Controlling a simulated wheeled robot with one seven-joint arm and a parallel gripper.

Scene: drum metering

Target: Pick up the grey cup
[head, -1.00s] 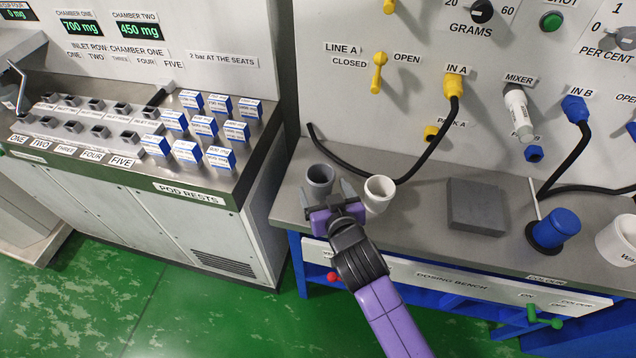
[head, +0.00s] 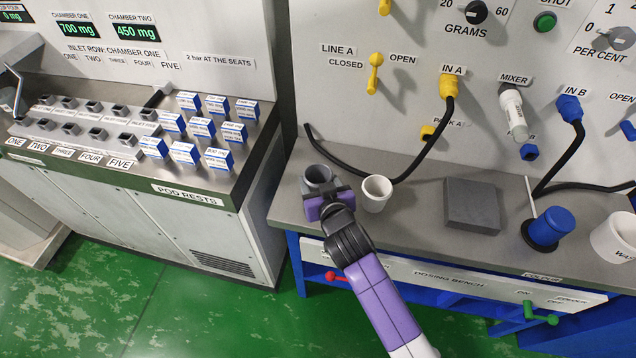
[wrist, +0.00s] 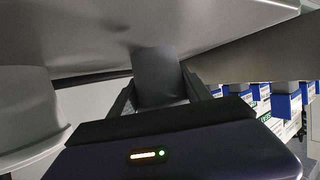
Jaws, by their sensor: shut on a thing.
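The grey cup (head: 318,175) stands at the left end of the grey dosing bench in the head view, its open top facing up. My gripper (head: 322,188) is at the cup with a finger on each side and is shut on it. In the wrist view the grey cup (wrist: 160,78) sits between the two dark fingers. I cannot tell whether its base touches the bench. The lower front of the cup is hidden by my gripper in the head view.
A white cup (head: 376,192) stands close to the right of my gripper. Further right are a grey block (head: 472,205), a blue capped item (head: 548,228) and a white waste container (head: 615,238). A black hose (head: 345,170) runs behind the cups.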

